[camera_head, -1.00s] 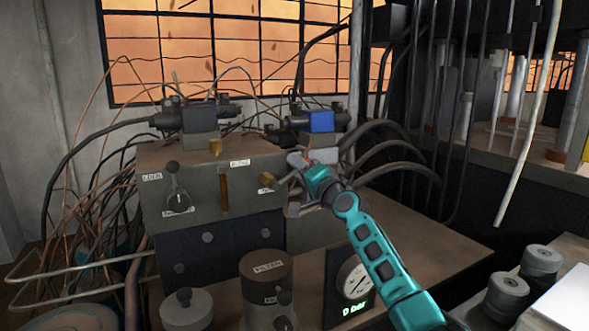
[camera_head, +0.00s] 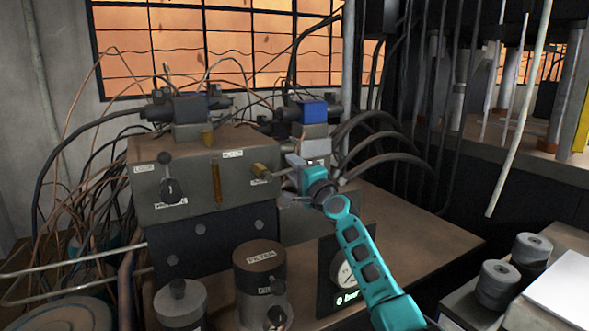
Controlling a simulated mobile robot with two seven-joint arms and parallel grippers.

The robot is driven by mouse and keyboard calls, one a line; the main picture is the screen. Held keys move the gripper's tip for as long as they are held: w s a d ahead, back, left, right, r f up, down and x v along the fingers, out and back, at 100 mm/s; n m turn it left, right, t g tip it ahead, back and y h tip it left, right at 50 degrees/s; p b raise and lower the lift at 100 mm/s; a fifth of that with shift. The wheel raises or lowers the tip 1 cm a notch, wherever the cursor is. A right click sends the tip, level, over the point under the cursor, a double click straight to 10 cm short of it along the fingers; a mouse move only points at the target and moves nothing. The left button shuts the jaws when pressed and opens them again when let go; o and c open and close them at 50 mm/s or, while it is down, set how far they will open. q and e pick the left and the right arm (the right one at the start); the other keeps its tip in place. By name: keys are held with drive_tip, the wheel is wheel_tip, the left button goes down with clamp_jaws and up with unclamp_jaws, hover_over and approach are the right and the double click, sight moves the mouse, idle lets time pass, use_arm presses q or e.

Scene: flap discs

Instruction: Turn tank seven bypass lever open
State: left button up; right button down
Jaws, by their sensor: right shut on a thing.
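A grey valve block (camera_head: 200,203) stands on the bench at centre left. On its front, a dark lever with a round knob (camera_head: 165,159) points up from its pivot, with small labels above and below. A brass fitting (camera_head: 261,172) sticks out at the right of the block's front. My right gripper (camera_head: 287,179) is at this fitting, its fingers to the right of the fitting's visible end. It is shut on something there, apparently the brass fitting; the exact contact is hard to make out. My left gripper is out of view.
A dark cylinder labelled FILTER (camera_head: 262,272) and a gauge with a lit display (camera_head: 349,297) stand in front of the block. Thick black hoses (camera_head: 375,135) curve behind my right gripper. Grey canisters (camera_head: 497,283) stand at right. The bench (camera_head: 410,235) right of my arm is clear.

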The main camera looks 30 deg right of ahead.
drive_tip(key=c, duration=0.8)
unclamp_jaws()
drive_tip(key=shift+c, duration=0.2)
drive_tip(key=shift+s, duration=0.1)
drive_tip(key=s+f+p, duration=0.1)
drive_tip(key=s, duration=0.6)
drive_tip(key=shift+f+p, duration=0.2)
drive_tip(key=shift+p, duration=0.1)
drive_tip(key=shift+s+a, duration=0.1)
drive_tip(key=shift+c, duration=0.3)
